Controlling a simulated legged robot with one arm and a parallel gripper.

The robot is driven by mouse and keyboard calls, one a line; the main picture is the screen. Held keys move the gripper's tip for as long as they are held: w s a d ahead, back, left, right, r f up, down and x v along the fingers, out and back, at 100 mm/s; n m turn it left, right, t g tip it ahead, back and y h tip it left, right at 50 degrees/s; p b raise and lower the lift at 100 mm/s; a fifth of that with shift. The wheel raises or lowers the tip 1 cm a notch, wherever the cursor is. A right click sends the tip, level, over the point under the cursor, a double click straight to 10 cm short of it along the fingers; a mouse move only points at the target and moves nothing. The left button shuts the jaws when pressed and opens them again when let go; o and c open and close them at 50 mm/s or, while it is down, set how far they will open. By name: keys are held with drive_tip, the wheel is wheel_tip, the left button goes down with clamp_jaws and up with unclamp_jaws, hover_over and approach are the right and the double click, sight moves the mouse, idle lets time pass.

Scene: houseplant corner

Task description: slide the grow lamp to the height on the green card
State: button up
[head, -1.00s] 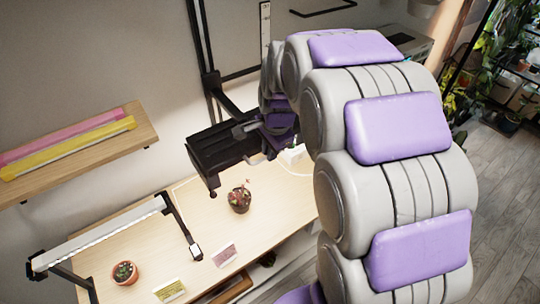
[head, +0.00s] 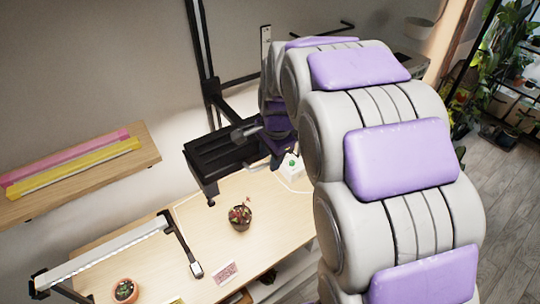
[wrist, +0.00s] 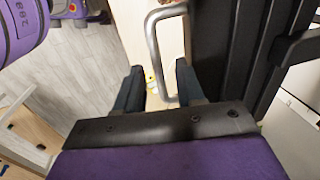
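The grow lamp (head: 222,152) is a black ribbed panel on a black upright post (head: 198,45), above the table. It fills the right of the wrist view (wrist: 222,60). Its silver handle (wrist: 154,40) is a squared loop beside the panel. My gripper (wrist: 160,72) is at this handle. Its two dark fingers stand apart, one on each side of the handle's long bar, with gaps showing, so it looks open around the bar. Whether a finger touches the handle elsewhere is unclear. A pink card (head: 223,273) and a yellow card (head: 176,300) stand at the table front. I see no green card.
A potted plant (head: 240,217) stands on the wooden table (head: 205,225) below the lamp. A small cactus pot (head: 125,291) and a white strip light (head: 105,255) are at left. A wall shelf (head: 90,172) holds pink and yellow bars.

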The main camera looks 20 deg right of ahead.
drive_tip(key=shift+r, duration=0.1)
drive_tip(key=s+r+p, duration=0.1)
drive_tip(key=s+r, duration=0.2)
drive_tip(key=r, duration=1.3)
drive_tip(key=shift+d+r+p, duration=0.3)
drive_tip(key=shift+d+r, duration=0.1)
drive_tip(key=s+a+f+n+g+b, duration=0.2)
drive_tip(key=s+f+n, duration=0.5)
drive_tip(key=s+f, duration=0.4)
drive_tip(key=s+a+f+n+g+b, duration=0.2)
drive_tip(key=s+f+n, duration=0.5)
drive_tip(key=s+f, duration=0.5)
drive_tip(key=s+b, duration=0.1)
drive_tip(key=s, duration=0.3)
drive_tip(key=shift+s+a+n+h+b, duration=0.3)
drive_tip(key=shift+a+n+b, duration=0.05)
drive_tip(key=shift+n+b, duration=0.05)
drive_tip(key=shift+d, duration=0.1)
